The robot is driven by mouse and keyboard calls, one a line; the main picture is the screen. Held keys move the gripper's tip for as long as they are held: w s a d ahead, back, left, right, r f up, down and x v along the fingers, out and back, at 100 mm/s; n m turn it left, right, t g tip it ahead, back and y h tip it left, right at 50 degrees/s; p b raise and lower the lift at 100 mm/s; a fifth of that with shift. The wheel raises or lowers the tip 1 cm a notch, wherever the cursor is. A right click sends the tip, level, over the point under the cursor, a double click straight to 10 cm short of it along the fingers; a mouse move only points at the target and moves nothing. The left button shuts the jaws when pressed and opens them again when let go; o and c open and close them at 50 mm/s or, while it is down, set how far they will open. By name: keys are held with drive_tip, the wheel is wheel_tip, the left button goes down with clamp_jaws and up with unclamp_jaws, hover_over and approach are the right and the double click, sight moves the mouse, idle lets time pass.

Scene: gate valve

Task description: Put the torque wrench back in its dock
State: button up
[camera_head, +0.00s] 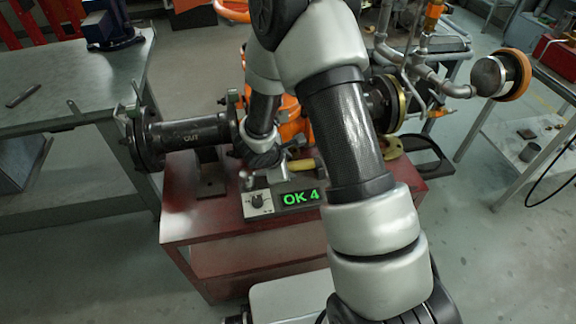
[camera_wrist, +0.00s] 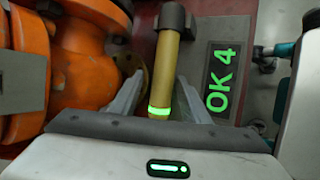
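The torque wrench appears as a brass-yellow handle (camera_wrist: 163,72) with a glowing green ring and a dark end piece, in the wrist view. A short yellow length (camera_head: 303,165) shows in the head view, low beside the valve on the red cart. My gripper (camera_wrist: 161,80) has its two fingers apart, one on each side of the handle, with narrow gaps visible. The handle appears to lie low over the cart top, beside the "OK 4" display (camera_wrist: 222,80). I cannot make out a dock's shape or whether the wrench is seated; my arm hides much of this area.
The orange valve body (camera_wrist: 85,50) stands close left of my gripper in the wrist view. A dark flanged pipe (camera_head: 190,133) extends left over the red cart (camera_head: 200,225). A control box (camera_head: 257,203) with a knob sits at its front edge. A grey bench (camera_head: 60,85) stands left.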

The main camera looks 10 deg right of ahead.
drive_tip(key=shift+s+f, duration=0.1)
drive_tip(key=shift+f, duration=0.05)
drive_tip(key=p+v, duration=0.3)
drive_tip(key=v, duration=1.4)
drive_tip(key=shift+r+p, duration=0.25)
drive_tip(key=shift+p, duration=0.1)
drive_tip(key=shift+a, duration=0.15)
drive_tip(key=s+d+r+m+g+y, duration=0.1)
drive_tip(key=s+d+r+m, duration=0.5)
drive_tip(key=r, duration=0.3)
drive_tip(key=s+d+r+m, duration=0.4)
drive_tip(key=s+r+m, duration=0.25)
drive_tip(key=r, duration=0.25)
drive_tip(key=s+a+r+m+t+y, duration=0.2)
drive_tip(key=s+a+r+m+y, duration=0.1)
drive_tip(key=s+r+m+y, duration=0.15)
wheel_tip(320, 180, up, 14)
drive_tip(key=p, duration=1.3)
drive_tip(key=shift+s+f+g+h, duration=0.2)
drive_tip(key=shift+s+g+h, duration=0.1)
drive_tip(key=shift+h, duration=0.15)
